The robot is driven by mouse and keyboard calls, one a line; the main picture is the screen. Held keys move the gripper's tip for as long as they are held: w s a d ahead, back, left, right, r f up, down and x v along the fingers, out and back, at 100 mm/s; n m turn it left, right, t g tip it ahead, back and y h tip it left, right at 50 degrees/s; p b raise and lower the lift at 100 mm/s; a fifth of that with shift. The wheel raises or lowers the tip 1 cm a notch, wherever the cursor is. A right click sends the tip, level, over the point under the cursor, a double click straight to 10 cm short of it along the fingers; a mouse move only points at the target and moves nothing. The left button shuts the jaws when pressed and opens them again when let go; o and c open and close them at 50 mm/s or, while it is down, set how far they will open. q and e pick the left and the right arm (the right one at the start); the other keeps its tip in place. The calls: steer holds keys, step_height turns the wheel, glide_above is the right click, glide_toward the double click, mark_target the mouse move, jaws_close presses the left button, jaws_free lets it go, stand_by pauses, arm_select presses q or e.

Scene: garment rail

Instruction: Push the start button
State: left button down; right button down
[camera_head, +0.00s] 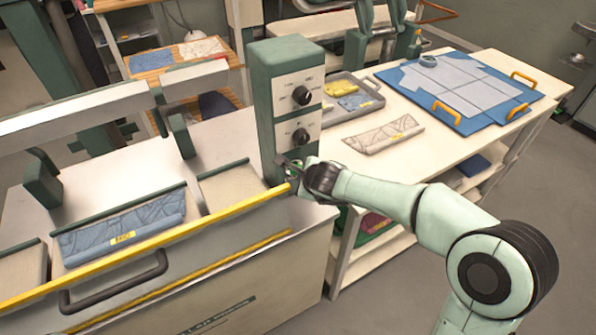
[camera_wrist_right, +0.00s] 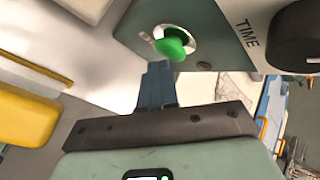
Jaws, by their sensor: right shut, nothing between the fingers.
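The green start button (camera_wrist_right: 175,45) is a round knob in a pale ring on the control box, shown in the right wrist view. My right gripper (camera_wrist_right: 157,82) is shut and empty, its fingertips just below the button in that view. I cannot tell whether they touch it. In the head view the right gripper (camera_head: 287,163) is at the lower front of the green control box (camera_head: 260,115), below its two black knobs. There the gripper and wrist largely hide the button. My left gripper is not in view.
A press-like machine with a yellow front bar (camera_head: 150,243) and a folded blue garment (camera_head: 118,232) lies left of the box. To the right, a white table holds a grey tray (camera_head: 372,108), a folded cloth (camera_head: 384,134) and a blue board (camera_head: 505,100).

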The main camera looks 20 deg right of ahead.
steer(key=shift+w, duration=0.4)
steer(key=shift+s, duration=0.15)
stand_by(0.5)
steer(key=shift+s, duration=0.85)
steer(key=s, duration=0.5)
steer(key=shift+d, duration=0.25)
stand_by(0.7)
